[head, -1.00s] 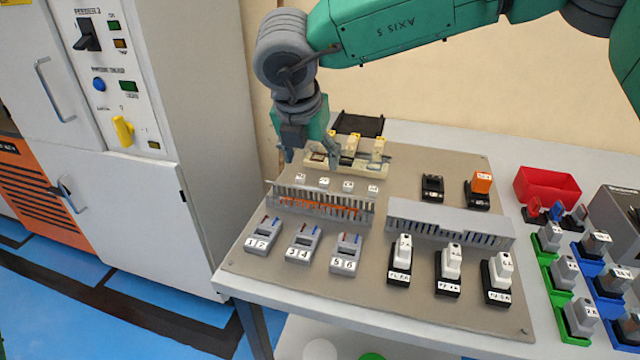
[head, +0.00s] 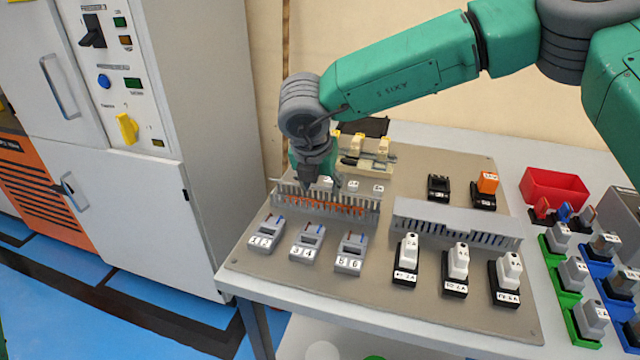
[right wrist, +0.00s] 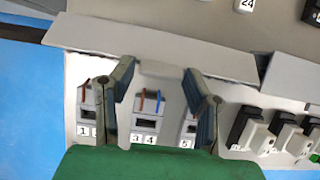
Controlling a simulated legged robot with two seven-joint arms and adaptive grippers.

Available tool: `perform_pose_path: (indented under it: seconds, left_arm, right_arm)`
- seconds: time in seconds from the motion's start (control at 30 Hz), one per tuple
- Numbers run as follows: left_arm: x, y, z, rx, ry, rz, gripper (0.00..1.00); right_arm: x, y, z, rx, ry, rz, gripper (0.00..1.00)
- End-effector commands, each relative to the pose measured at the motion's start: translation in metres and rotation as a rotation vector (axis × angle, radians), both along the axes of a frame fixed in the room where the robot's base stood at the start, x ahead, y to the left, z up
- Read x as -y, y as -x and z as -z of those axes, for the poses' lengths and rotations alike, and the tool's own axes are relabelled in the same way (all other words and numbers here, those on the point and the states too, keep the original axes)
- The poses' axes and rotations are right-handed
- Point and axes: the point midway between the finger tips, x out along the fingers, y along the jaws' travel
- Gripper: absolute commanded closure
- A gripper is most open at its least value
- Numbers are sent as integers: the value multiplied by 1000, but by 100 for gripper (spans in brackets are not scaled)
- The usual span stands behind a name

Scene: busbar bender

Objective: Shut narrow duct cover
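The left wire duct (head: 325,203) is a grey slotted channel on the sloping panel, and orange wires show between its slots. In the right wrist view a plain grey strip (right wrist: 100,38) runs behind the numbered blocks, apparently its cover; its exact tilt I cannot tell. My right gripper (head: 318,186) is at the back edge of this duct, pointing down. In the right wrist view its fingers (right wrist: 160,88) are spread apart, with a pale piece between their ends that I cannot identify. Contact with the cover is unclear. My left gripper is out of view.
A second duct (head: 455,218) with a grey top stands to the right. Grey numbered blocks (head: 308,241) and white-topped devices (head: 458,266) stand in front. A red bin (head: 553,187) is on the right; a grey cabinet (head: 215,130) stands left.

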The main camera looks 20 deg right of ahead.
Motion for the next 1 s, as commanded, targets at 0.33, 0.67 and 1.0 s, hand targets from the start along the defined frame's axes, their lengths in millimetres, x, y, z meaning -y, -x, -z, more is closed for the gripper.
perform_pose_path:
  seconds: [0.33, 0.67, 1.0]
  left_arm:
    - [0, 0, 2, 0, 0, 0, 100]
    - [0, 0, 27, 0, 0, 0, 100]
    - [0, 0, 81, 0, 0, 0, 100]
  right_arm:
    - [-1, 0, 1, 12, 6, -2, 91]
    - [-5, 6, 12, 141, 96, -5, 91]
    - [-11, 14, 32, 369, 247, -4, 91]
